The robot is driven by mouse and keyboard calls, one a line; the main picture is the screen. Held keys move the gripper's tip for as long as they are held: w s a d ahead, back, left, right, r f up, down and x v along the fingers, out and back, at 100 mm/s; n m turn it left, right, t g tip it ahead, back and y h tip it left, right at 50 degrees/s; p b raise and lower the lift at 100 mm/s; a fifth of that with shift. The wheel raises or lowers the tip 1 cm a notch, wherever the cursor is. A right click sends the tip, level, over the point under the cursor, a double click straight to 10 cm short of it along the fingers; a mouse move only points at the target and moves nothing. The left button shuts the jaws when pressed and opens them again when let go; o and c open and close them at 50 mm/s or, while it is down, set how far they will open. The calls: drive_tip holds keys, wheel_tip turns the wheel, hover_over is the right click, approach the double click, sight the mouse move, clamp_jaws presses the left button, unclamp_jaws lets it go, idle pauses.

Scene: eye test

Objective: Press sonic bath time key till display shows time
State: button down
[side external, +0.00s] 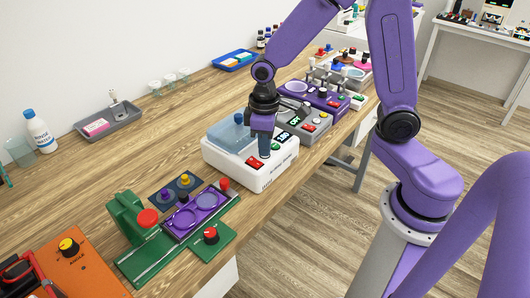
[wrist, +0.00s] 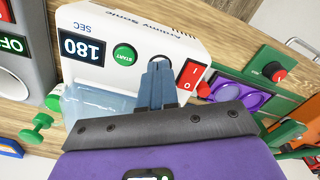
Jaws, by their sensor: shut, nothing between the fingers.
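The sonic bath (side external: 232,167) is a white box with a clear blue lid (side external: 230,132) on the wooden bench. Its display (wrist: 82,47) reads 180, with SEC printed beside it. A green START button (wrist: 125,54) and a red rocker switch (wrist: 191,74) sit on the same panel. My gripper (side external: 264,155) is shut and empty, pointing down at the panel between START and the switch. In the wrist view its blue fingertips (wrist: 160,64) cover that spot. I cannot tell whether the tips touch the panel.
A grey device with a green display (side external: 295,121) stands just behind the bath. A green fixture with a purple tray (side external: 190,216) and red knobs is in front. An orange box (side external: 85,270) is at the near left. Bare bench lies left of the bath.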

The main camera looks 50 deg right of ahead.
wheel_tip(320, 180, up, 8)
idle(1.2)
drive_tip(key=s+n, duration=0.6)
drive_tip(key=s, duration=1.4)
drive_tip(key=shift+s+d+f+n, duration=0.25)
drive_tip(key=shift+d+f+n, duration=0.05)
drive_tip(key=shift+f, duration=0.1)
